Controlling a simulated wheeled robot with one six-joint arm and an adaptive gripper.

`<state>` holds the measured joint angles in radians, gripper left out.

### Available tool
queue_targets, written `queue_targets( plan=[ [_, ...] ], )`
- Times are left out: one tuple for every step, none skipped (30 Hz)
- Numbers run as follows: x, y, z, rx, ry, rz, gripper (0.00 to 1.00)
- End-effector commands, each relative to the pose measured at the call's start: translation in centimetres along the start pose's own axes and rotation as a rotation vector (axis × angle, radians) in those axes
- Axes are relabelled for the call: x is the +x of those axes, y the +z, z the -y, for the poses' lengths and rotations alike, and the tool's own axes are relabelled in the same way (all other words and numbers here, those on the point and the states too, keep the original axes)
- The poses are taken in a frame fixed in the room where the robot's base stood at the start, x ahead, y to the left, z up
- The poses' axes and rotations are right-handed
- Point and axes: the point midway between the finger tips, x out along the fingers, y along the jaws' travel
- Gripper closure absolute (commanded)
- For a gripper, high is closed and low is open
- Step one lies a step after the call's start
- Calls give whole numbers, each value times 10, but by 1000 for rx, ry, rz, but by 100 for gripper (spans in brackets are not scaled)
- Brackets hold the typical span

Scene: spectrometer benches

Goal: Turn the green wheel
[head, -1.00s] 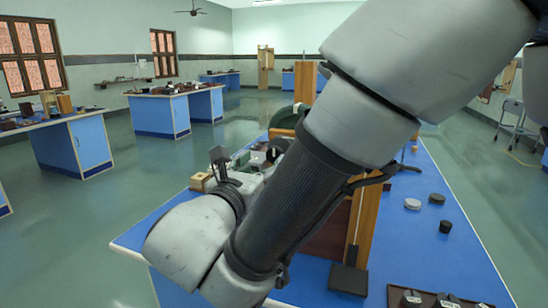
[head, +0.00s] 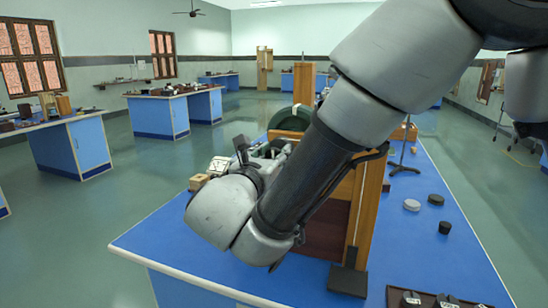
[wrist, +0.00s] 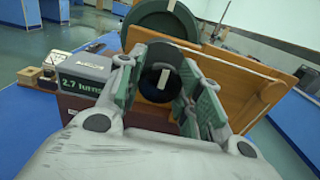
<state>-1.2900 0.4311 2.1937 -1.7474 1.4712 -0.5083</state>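The green wheel (wrist: 160,20), large with a pale mark on its face, stands upright at the back in the wrist view; its top is cut off there. In the head view the green wheel (head: 291,118) shows partly behind my arm. A smaller black wheel (wrist: 152,86) with a pale mark is in front of it. My gripper (wrist: 157,75) is open, its fingers on either side of the black wheel in the picture; I cannot tell whether they touch it. In the head view my gripper (head: 268,150) is partly hidden by my arm.
A grey box (wrist: 82,76) reading "2.7 turns" stands left of the fingers. A wooden board (wrist: 240,85) is close on the right. A small wooden block (wrist: 28,75) lies at left. Black and grey discs (head: 411,205) sit on the blue bench (head: 430,255).

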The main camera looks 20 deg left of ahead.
Motion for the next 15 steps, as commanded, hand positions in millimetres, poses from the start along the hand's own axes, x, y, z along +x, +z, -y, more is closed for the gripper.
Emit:
queue_targets(
  plan=[
    [0, 0, 0, 0, 0, 0, 80],
    [0, 0, 0, 0, 0, 0, 86],
    [0, 0, 0, 0, 0, 0, 93],
    [0, 0, 0, 0, 0, 0, 98],
    [0, 0, 0, 0, 0, 0, 100],
    [0, 0, 0, 0, 0, 0, 100],
    [0, 0, 0, 0, 0, 0, 100],
    [0, 0, 0, 0, 0, 0, 100],
    [0, 0, 0, -2, 0, 0, 100],
    [0, 0, 0, -5, 0, 0, 100],
    [0, 0, 0, -8, 0, 0, 100],
    [0, 0, 0, -14, 0, 0, 100],
    [0, 0, 0, -20, 0, 0, 100],
    [0, 0, 0, -28, 0, 0, 100],
    [0, 0, 0, -42, 0, 0, 100]
  ],
)
